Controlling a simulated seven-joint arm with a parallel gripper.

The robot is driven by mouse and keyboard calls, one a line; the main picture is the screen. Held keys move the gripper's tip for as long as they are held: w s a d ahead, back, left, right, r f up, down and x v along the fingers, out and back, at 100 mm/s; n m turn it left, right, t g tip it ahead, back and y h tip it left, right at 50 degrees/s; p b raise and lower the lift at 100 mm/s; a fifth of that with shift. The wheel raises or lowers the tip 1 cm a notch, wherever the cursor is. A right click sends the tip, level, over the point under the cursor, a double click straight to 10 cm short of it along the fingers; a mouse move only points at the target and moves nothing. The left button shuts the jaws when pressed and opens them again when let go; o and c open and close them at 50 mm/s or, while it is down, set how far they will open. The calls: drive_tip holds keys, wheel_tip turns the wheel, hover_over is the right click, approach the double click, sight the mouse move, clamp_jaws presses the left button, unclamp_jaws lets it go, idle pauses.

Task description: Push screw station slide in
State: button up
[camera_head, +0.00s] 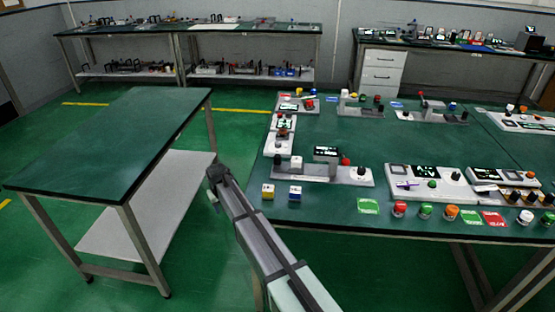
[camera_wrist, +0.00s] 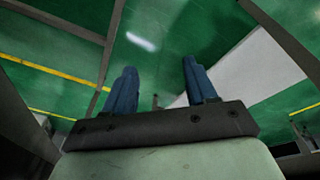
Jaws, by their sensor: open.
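My gripper (camera_head: 214,188) hangs over the gap between the two green-topped tables, left of the stations. In the wrist view my gripper (camera_wrist: 162,76) shows two blue fingers spread apart with nothing between them. A light grey station (camera_head: 322,172) with a raised part, a small display and black and red knobs lies near the left front of the right table. Another station (camera_head: 432,114) with a slide-like block and knobs lies farther back. I cannot tell which one is the screw station, or how far its slide is out. My gripper touches neither.
The right table (camera_head: 340,212) carries several panels and loose coloured buttons, with yellow and blue-topped cubes (camera_head: 295,193) at its left front. The left table (camera_head: 115,135) is bare, with a white lower shelf (camera_head: 150,205). Benches with equipment stand along the back wall.

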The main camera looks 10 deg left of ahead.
drive_tip(key=w+d+r, duration=0.2)
drive_tip(key=w+r, duration=0.2)
drive_tip(key=r, duration=0.5)
drive_tip(key=w+d+r, duration=0.2)
drive_tip(key=w+r, duration=0.2)
drive_tip(key=r, duration=0.4)
wheel_tip(320, 180, up, 12)
drive_tip(key=m+g, duration=0.2)
drive_tip(key=m, duration=0.3)
hover_over(277, 156)
drive_tip(key=shift+h, duration=0.3)
wheel_tip(277, 156, down, 14)
drive_tip(key=shift+w+d+r, duration=0.1)
clamp_jaws()
